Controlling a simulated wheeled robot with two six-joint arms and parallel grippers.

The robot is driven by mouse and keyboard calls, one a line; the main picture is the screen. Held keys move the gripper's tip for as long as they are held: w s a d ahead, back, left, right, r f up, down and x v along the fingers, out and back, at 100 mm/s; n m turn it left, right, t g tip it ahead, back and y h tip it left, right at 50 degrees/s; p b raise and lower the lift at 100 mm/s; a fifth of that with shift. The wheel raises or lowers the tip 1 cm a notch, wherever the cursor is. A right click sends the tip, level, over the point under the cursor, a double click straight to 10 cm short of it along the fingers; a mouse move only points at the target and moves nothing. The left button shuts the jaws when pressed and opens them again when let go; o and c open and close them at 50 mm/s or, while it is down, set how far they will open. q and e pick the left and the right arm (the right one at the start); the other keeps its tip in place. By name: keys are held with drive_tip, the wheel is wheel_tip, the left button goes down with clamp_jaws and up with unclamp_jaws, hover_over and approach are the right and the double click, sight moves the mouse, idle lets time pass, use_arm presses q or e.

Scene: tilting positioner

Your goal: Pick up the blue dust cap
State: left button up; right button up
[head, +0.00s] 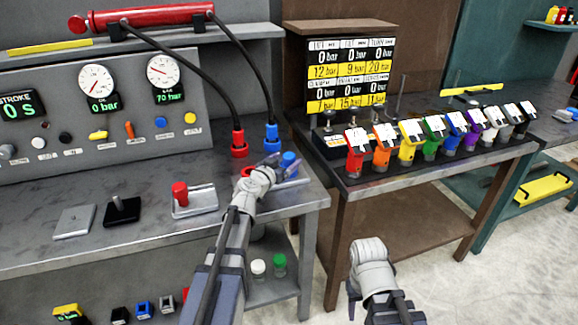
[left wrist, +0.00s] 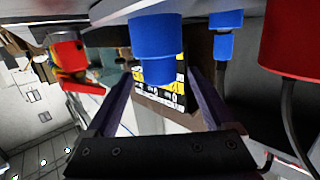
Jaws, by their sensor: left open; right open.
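The blue dust cap (head: 289,162) stands upright near the right edge of the grey bench, just beyond my left gripper (head: 288,177). In the left wrist view, which looks upside down, the cap (left wrist: 155,45) appears large between the two fingers of my left gripper (left wrist: 163,82). The fingers are open, with a gap visible on each side of the cap's end.
A blue hose connector (head: 271,137) and a red one (head: 239,144) stand behind the cap. A red part (head: 262,168) is partly hidden by my left gripper. A red-handled block (head: 180,194) sits to the left. Several coloured holders (head: 408,140) line the brown bench.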

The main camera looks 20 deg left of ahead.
use_arm(q)
drive_tip(key=x, duration=0.2)
drive_tip(key=shift+w+f, duration=0.1)
drive_tip(key=shift+w, duration=0.25)
drive_tip(key=shift+s, duration=0.1)
clamp_jaws()
